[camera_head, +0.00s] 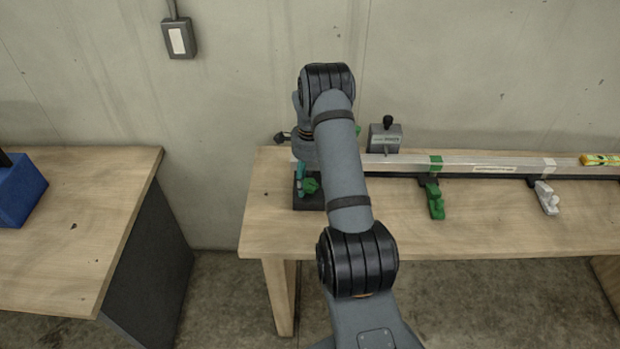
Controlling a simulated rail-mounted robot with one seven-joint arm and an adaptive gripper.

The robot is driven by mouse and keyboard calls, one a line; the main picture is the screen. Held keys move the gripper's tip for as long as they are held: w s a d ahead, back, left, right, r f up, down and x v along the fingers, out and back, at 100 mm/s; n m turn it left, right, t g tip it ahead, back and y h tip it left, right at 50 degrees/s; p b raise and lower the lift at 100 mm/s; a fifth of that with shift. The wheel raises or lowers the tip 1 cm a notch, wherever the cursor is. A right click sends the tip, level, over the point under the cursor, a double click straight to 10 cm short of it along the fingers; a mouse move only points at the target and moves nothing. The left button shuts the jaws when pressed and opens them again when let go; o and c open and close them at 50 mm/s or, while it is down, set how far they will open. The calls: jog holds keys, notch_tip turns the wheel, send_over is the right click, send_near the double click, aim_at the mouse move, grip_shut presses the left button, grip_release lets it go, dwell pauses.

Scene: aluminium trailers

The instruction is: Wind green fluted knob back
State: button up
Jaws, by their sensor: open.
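A small green knob (312,186) shows just left of my forearm, low over a dark block at the left end of the right workbench. Its fluting is too small to make out. My gripper (302,178) points down at this end of the bench, with teal parts beside the green knob. My arm hides much of the gripper, and I cannot tell whether it touches the knob. The gripper is open. Another bit of green (358,131) shows behind my arm on the right.
A long aluminium rail (395,166) runs right along the bench (400,235), with a green clamp (435,200) and a white clamp (547,198). A grey box (385,138) with a black knob stands behind it. A yellow level (600,160) lies far right. The bench front is clear.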

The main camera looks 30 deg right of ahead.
jog(key=shift+c, duration=1.3)
jog(key=c, duration=0.7)
jog(key=shift+c, duration=0.8)
